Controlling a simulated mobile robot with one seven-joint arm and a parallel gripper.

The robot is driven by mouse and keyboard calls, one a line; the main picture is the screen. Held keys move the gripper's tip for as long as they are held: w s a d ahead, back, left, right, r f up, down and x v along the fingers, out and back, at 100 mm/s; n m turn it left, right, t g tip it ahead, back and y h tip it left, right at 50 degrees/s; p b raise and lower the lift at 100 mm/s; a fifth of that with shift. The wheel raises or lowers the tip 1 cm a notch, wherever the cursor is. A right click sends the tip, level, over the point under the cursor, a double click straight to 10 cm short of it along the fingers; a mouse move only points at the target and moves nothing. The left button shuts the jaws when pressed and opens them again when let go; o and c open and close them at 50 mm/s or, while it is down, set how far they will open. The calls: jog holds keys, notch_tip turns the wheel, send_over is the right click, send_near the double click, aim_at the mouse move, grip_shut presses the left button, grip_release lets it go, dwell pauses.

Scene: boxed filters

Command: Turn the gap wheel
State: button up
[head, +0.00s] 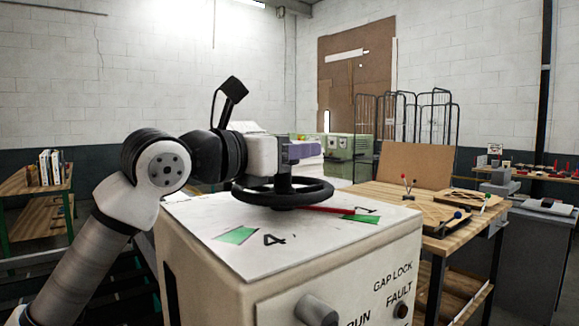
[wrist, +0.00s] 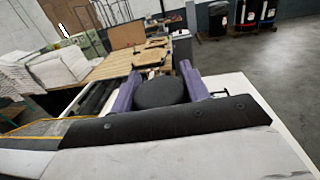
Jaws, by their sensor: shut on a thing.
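The gap wheel (head: 318,190) is a black handwheel lying flat above the white top of a cabinet (head: 200,210). In the wrist view, the purple fingers of my gripper (wrist: 160,88) stand on either side of the wheel's round dark centre (wrist: 160,94). A red pointer (head: 325,209) reaches right from under the wheel to a green patch (head: 362,218). Another green patch (head: 235,235) lies at the front left, beside a printed 4. My gripper hides part of the wheel.
The cabinet front carries a grey knob (head: 316,310) and lettering including GAP LOCK and FAULT. A wooden workbench (head: 375,195) with boards and small knobs stands close on the right. A shelf with books (head: 50,167) stands at the left. Open floor (wrist: 275,60) shows in the wrist view.

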dwell(0.3)
jog(key=o, duration=1.4)
jog(key=shift+c, duration=0.2)
jog(key=shift+a, duration=0.1)
jog(key=b+v, duration=0.4)
jog(key=v, duration=0.9)
jog(key=shift+s+a, duration=0.25)
jog(key=shift+s, duration=0.05)
